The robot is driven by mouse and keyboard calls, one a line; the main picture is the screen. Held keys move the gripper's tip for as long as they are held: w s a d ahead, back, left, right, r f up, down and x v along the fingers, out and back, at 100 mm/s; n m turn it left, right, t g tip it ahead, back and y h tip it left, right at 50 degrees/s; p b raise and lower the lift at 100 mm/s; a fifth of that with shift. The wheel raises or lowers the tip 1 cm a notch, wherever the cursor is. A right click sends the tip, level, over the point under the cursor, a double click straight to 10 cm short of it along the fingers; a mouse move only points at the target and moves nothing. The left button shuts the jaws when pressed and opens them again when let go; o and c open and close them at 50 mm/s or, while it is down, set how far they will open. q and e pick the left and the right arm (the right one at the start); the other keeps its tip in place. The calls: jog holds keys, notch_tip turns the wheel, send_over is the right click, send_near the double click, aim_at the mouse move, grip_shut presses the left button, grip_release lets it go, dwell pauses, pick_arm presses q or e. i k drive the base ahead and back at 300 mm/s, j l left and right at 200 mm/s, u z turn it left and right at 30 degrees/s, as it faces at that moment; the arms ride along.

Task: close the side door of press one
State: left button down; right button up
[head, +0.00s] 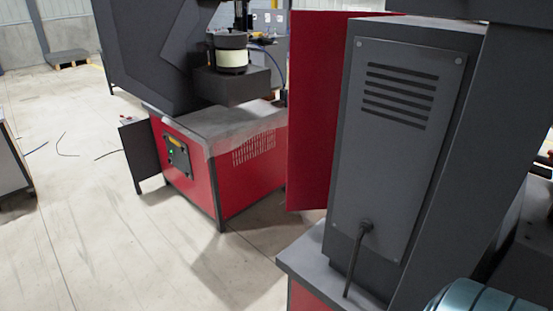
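A large dark grey press (402,150) fills the right side of the head view, with a vented cover plate and a black cable at its lower part. A tall flat red panel (318,110) stands out past its left edge and looks like an open side door; its hinge and handle are hidden or not visible. I cannot tell from markings which machine is press one. Neither of my grippers shows.
A second machine with a red cabinet (238,165) stands at the back left; a small dark grey door (140,152) stands out at its left. A teal rounded object (485,300) is cut off at bottom right. Open floor (120,250) lies at left.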

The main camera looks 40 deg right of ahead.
aim_at(317, 39)
jog(key=i+z, duration=0.35)
jog(key=z, duration=0.15)
jog(key=i+j+z, duration=0.1)
jog(key=i+z, duration=0.55)
jog(key=z, duration=0.2)
jog(key=i+l+z, duration=0.1)
jog(key=z, duration=0.25)
jog(key=i+z, duration=0.35)
jog(key=k+j, duration=0.05)
jog(key=k, duration=0.05)
